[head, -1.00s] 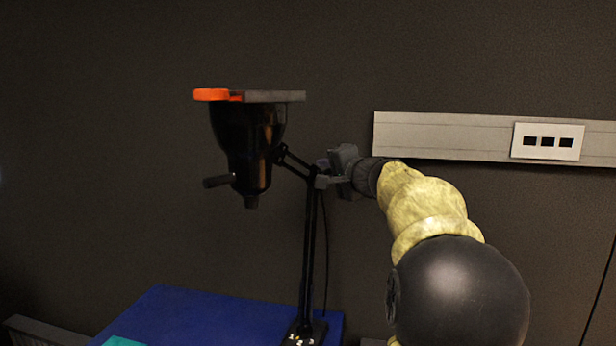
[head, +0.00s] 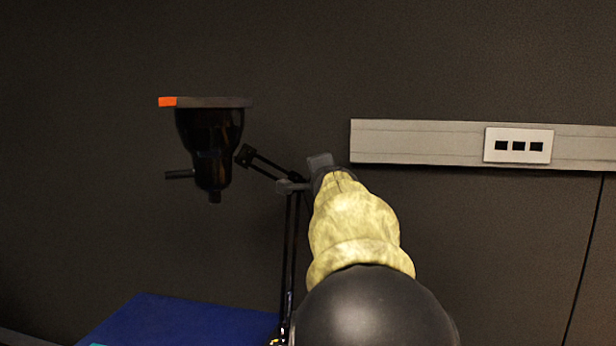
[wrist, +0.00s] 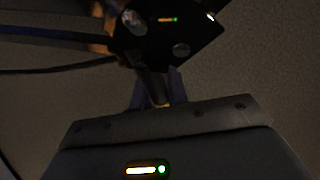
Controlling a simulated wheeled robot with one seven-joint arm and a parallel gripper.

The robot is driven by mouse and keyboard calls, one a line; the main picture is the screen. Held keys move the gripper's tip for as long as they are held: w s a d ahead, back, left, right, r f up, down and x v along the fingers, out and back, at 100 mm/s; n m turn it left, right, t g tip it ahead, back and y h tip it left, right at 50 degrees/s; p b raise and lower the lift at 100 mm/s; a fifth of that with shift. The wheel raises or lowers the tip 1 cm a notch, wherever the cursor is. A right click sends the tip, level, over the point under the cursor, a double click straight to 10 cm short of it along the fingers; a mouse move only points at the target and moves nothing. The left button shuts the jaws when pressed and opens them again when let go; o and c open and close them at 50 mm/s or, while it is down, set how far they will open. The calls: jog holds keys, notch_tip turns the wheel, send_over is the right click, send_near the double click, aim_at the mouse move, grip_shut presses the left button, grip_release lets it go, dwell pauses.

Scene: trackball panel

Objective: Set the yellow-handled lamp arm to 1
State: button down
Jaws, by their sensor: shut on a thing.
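In the wrist view my gripper (wrist: 158,97) is shut on a small yellowish handle, mostly hidden between the fingers. A dark lamp part (wrist: 170,35) with a small light lies just beyond. The base's number marks are almost wholly hidden by my arm.
A blue surface (head: 170,322) lies under the lamp at the lower left. A grey wall rail (head: 420,140) with a white socket plate (head: 518,146) runs along the dark wall at the right. The space between lamp head and wall rail is open above the arm.

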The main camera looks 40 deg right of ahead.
jog(key=shift+s+f+m+g+h+p, duration=0.1)
jog(key=shift+s+m+g+h+p, duration=0.2)
jog(key=shift+s+m+g+h, duration=0.25)
jog(key=shift+w, duration=0.1)
jog(key=c, duration=1.4)
grip_release()
jog(key=shift+o, duration=0.2)
jog(key=shift+a, duration=0.1)
